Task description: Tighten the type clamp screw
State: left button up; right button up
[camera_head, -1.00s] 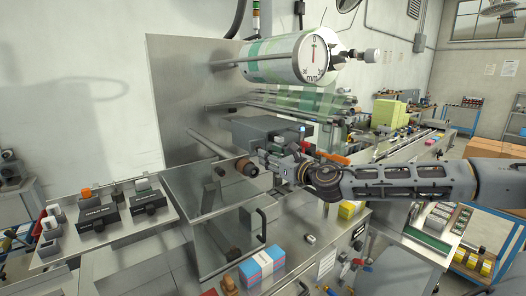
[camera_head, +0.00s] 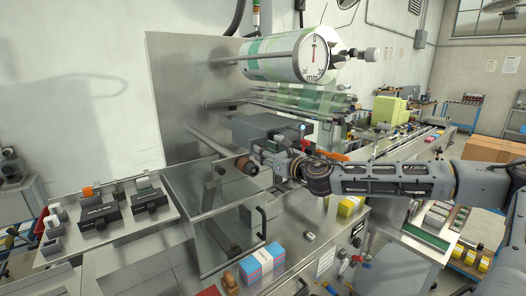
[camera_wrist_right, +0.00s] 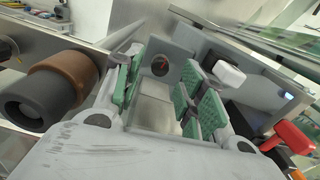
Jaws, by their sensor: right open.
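My right gripper (camera_head: 270,155) is at the front of a grey box-shaped printing unit (camera_head: 262,128) on the wrapping machine. In the right wrist view its green-padded fingers (camera_wrist_right: 164,92) stand apart with nothing held between them. Beyond them, in a light grey face, is a dark round recess with a reddish centre (camera_wrist_right: 160,66), which looks like the type clamp screw. The fingers appear to stand on either side of it; I cannot tell how far off it is. In the head view the screw is hidden by the gripper. My left gripper is not in view.
A brown roller with a black end (camera_wrist_right: 60,85) is close to the left of the gripper. A white knob (camera_wrist_right: 228,73) and a red handle (camera_wrist_right: 290,135) are on its right. A film roll with a dial (camera_head: 313,53) is above. A pink-and-blue block (camera_head: 262,262) lies below.

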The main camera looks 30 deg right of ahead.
jog(key=shift+w, duration=1)
dwell(0.5)
grip_shut()
